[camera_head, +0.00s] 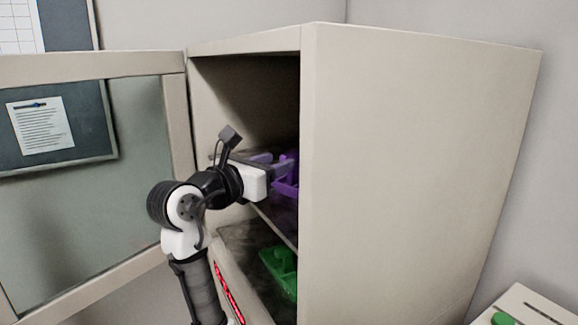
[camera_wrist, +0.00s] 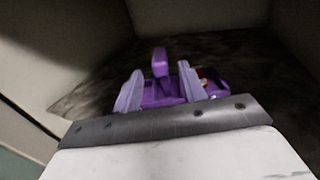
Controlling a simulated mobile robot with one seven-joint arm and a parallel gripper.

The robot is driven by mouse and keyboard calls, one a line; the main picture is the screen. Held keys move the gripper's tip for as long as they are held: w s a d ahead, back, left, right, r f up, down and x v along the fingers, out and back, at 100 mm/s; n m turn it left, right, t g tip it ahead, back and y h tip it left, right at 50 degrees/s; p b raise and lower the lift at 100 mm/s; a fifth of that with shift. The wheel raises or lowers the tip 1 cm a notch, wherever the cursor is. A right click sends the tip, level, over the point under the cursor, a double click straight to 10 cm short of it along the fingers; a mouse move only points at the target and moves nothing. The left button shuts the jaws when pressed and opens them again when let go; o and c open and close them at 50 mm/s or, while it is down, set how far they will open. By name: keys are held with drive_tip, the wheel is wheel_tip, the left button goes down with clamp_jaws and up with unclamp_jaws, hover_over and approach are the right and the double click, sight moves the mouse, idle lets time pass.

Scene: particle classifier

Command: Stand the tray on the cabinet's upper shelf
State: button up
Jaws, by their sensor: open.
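The purple tray (camera_head: 287,186) rests on the cabinet's upper shelf (camera_head: 284,218), partly hidden by the cabinet's side wall and my gripper. In the wrist view the purple tray (camera_wrist: 161,97) sits level on the dark shelf (camera_wrist: 88,92), with its upright handle (camera_wrist: 159,62) in the middle. A small red and white item shows at its right side. My gripper (camera_head: 272,163) reaches into the cabinet at the upper shelf. Its two pale lavender fingers (camera_wrist: 159,90) are open, one to each side of the handle, with a visible gap to it.
The cabinet's (camera_head: 415,165) glass door (camera_head: 140,170) stands open to the left. A green tray (camera_head: 281,270) is on the lower level. Red lit characters (camera_head: 229,293) show on the cabinet's lower front. A white surface with a green item (camera_head: 503,318) is at bottom right.

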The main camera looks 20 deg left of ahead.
drive_tip(key=shift+b+v, duration=0.4)
drive_tip(key=shift+v, duration=1.5)
drive_tip(key=shift+c, duration=0.2)
